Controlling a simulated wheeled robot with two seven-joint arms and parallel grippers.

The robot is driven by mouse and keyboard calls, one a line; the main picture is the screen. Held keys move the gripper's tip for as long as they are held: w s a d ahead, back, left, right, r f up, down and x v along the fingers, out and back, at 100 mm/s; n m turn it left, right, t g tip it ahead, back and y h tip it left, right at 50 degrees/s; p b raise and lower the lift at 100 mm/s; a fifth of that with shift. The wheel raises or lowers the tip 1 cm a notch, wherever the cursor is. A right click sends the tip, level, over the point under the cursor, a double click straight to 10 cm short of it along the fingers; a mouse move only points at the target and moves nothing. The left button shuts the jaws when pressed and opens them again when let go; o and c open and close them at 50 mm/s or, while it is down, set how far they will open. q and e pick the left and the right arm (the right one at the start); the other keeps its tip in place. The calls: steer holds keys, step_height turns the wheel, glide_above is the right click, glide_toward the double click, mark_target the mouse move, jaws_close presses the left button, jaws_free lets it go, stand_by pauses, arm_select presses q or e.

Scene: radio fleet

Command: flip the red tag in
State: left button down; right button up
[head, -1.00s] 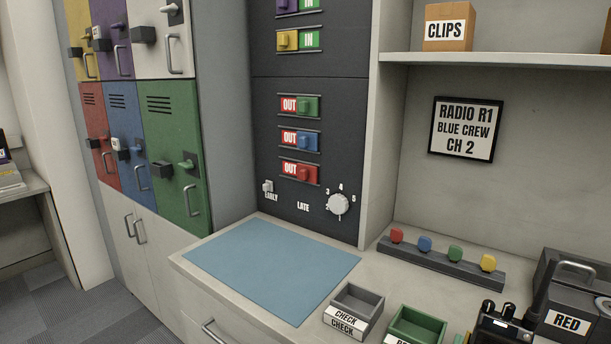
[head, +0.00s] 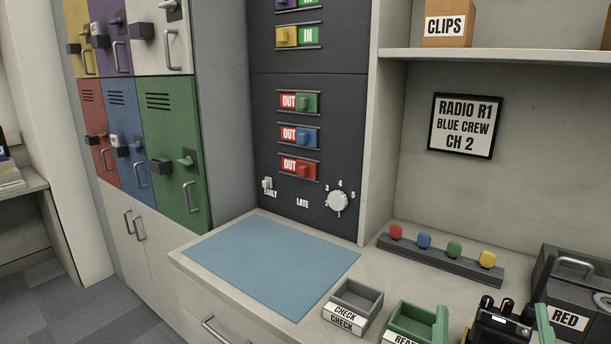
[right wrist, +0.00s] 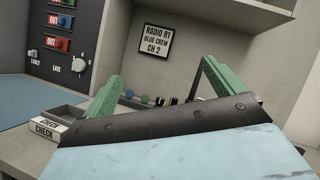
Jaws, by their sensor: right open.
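The red tag (head: 309,169) is a red slider on the dark wall panel (head: 345,120). It sits at the right end of its slot, with the word OUT showing on red to its left. In the right wrist view the red tag (right wrist: 62,46) is at the upper left, well beyond my fingers. My right gripper (head: 492,327) shows its green fingertips at the bottom right of the head view, near the trays, far from the tag. In the right wrist view its fingers (right wrist: 158,88) are spread wide with nothing between them. My left gripper is not in view.
Blue (head: 309,137) and green (head: 309,104) tags sit above the red one, also showing OUT. The blue mat (head: 270,262) is clear.

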steer(key=s+a+f+n+g+y, duration=0.1)
steer(key=a+f+n+g+y, duration=0.1)
steer(key=a+n+y, duration=0.5)
steer(key=s+a+f+n+g+y, duration=0.15)
steer(key=n+y, duration=0.25)
steer(key=n, duration=0.7)
steer(key=a+f+n+g+y, duration=0.25)
steer(key=n+y, duration=0.35)
steer(key=n, duration=0.3)
step_height(320, 180, down, 9)
steer(key=s+n+g+h, duration=0.2)
steer(key=n+g, duration=0.2)
steer(key=s+d+f+n+g+h, duration=0.1)
steer(key=s+d+f+g+h, duration=0.3)
steer(key=f, duration=0.8)
steer(key=s+d+f+n+g+h, duration=0.25)
steer(key=s+d+f, duration=0.2)
steer(key=f, duration=0.75)
steer(key=s+d+f+n+g+h, duration=0.1)
steer(key=s+d+f+g+h, duration=0.25)
steer(key=f, duration=0.85)
steer(key=s+d+f, duration=0.3)
steer(key=s+f, duration=0.5)
steer(key=f, duration=0.1)
steer(key=s+d+f+g+y, duration=0.1)
steer(key=s+d+f, duration=0.2)
steer(key=s+f, duration=0.5)
steer(key=shift+s+f, duration=0.35)
steer(key=shift+s, duration=0.25)
steer(key=shift+c, duration=0.2)
